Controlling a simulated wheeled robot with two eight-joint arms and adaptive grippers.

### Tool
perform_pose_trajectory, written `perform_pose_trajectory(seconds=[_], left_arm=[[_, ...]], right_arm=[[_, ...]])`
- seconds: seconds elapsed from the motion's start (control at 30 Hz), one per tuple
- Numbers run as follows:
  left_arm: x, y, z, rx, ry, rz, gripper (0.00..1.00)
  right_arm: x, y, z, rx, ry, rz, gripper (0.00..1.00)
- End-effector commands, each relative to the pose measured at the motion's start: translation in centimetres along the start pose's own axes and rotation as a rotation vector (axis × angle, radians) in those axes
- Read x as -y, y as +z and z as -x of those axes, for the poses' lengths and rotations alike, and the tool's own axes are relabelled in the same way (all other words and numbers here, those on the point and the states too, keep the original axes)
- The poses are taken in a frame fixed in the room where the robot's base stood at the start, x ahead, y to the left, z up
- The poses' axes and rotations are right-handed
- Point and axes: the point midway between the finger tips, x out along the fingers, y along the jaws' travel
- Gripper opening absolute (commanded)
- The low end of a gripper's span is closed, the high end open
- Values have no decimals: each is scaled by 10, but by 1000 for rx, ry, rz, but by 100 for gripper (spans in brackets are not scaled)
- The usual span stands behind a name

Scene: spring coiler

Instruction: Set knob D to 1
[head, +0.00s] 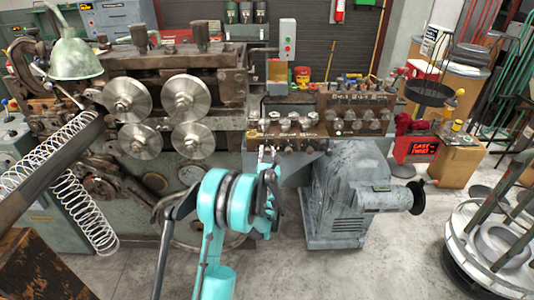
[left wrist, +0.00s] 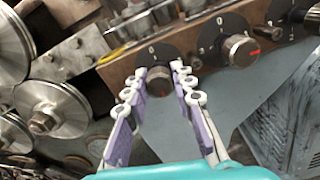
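In the left wrist view a round metal knob (left wrist: 159,82) on a dark dial plate marked 0 sits between my fingertips. A second knob (left wrist: 239,50) with a red mark is to its right, also on a dark dial marked 0. A third dial (left wrist: 290,12) is partly cut off at the top right. I cannot read which one is D. My left gripper (left wrist: 160,70) is open, with one finger on each side of the first knob; contact is unclear. In the head view the left gripper (head: 268,160) is just below the knob panel (head: 285,130), partly hidden by my arm. My right gripper is not in view.
Large metal rollers (head: 128,100) stand left of the panel. A grey motor housing (head: 345,195) is just to the right and below it. A green lamp (head: 75,55) and coiled springs (head: 82,205) are at the left. Bare floor (head: 400,240) lies at the right front.

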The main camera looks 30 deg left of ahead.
Motion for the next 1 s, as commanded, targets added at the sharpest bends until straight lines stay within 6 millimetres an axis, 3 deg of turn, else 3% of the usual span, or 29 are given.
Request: perform_pose_trajectory(seconds=[0.47,1.0], left_arm=[[0,-1,0,0,0,72,0],[0,-1,0,0,0,526,0]], right_arm=[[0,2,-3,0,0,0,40],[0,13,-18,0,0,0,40]])
